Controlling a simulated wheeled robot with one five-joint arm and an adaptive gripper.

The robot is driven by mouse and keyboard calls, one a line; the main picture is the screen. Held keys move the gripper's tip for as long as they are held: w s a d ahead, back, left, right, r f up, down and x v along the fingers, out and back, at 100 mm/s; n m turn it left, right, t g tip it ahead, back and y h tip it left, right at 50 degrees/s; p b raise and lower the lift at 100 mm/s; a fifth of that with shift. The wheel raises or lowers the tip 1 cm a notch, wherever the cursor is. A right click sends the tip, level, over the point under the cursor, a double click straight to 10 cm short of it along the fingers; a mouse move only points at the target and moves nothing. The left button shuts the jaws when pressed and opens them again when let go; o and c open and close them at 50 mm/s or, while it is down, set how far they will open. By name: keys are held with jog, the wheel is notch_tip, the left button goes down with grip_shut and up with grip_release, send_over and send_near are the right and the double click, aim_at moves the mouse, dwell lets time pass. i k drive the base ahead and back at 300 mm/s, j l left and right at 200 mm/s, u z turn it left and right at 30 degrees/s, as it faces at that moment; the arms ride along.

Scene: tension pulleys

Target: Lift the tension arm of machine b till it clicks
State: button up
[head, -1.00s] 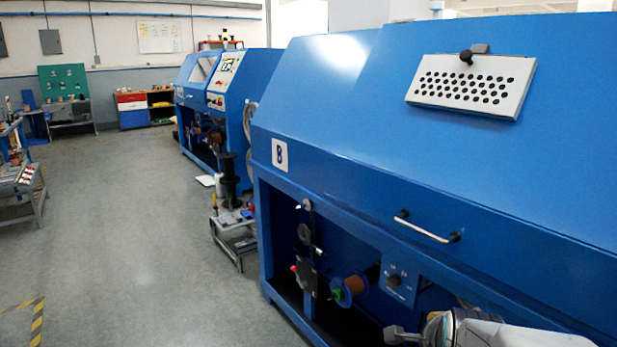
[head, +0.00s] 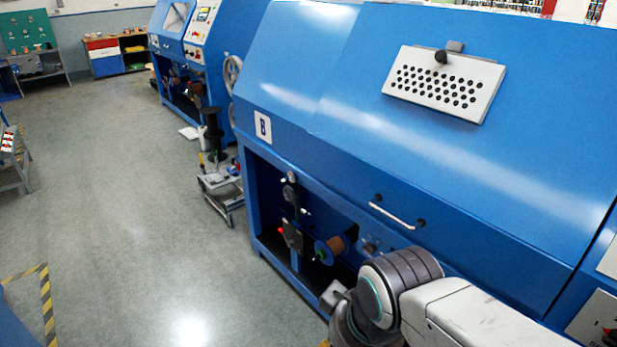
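Machine B (head: 350,150) is the large blue cabinet filling the right of the view, with its letter plate (head: 263,127) on the near upper corner. In its open lower bay, small pulleys (head: 290,194) sit on an upright above a dark plate (head: 292,237) with a red knob. They look like the tension arm assembly, but the arm itself is too small to make out clearly. My arm reaches in from the lower right. My gripper (head: 335,297) shows only partly at the bottom, in front of the bay and apart from the pulleys. Its fingers cannot be made out.
A copper-coloured spool (head: 338,246) sits in the bay right of the dark plate. A handle (head: 395,213) sticks out of the cover above. A small cart (head: 222,190) stands beyond the machine. The grey floor (head: 130,180) to the left is clear, with striped tape (head: 46,297).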

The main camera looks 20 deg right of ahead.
aim_at(305, 210)
jog(key=k+j+z, duration=0.1)
jog(key=z, duration=2.3)
jog(key=u, duration=2)
jog(key=i+j+u, duration=0.65)
jog(key=i, duration=0.25)
jog(key=i+j+u, duration=0.35)
jog(key=i, duration=0.2)
jog(key=i+u, duration=0.3)
jog(key=i, duration=0.2)
jog(key=i+z, duration=0.1)
jog(key=i, duration=0.45)
jog(key=i+j+z, duration=0.15)
jog(key=i, duration=0.35)
jog(key=i+j+z, duration=0.1)
jog(key=i, duration=0.4)
